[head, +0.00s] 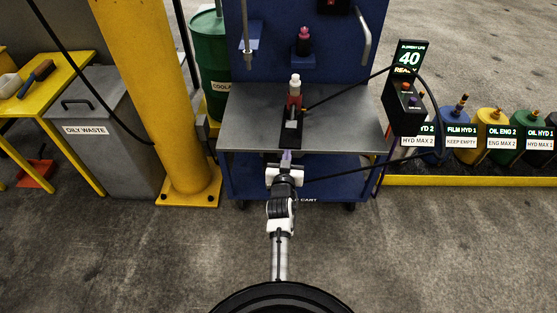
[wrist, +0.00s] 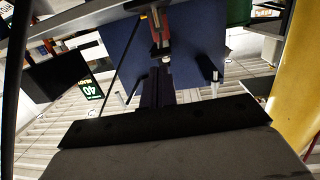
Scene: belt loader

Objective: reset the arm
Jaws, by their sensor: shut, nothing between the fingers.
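My arm reaches straight forward from the bottom middle of the head view. My gripper (head: 287,155) is at the front edge of the cart's grey top (head: 345,125), with its fingers together and nothing seen between them. Just beyond the fingertips is a black stand (head: 291,138) on the cart top. A red bottle with a white cap (head: 295,98) stands upright at the stand's far end. I cannot tell whether the fingertips touch the stand. In the wrist view, a dark grey body fills the bottom, and the tilted display box (wrist: 65,78) shows on the left.
The blue cart (head: 250,180) has a black hose looping along its right side to a control box reading 40 (head: 405,95). A yellow post (head: 150,90) and an oily waste bin (head: 110,135) stand left. Several labelled containers stand right behind a yellow rail (head: 470,181). Near floor is clear.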

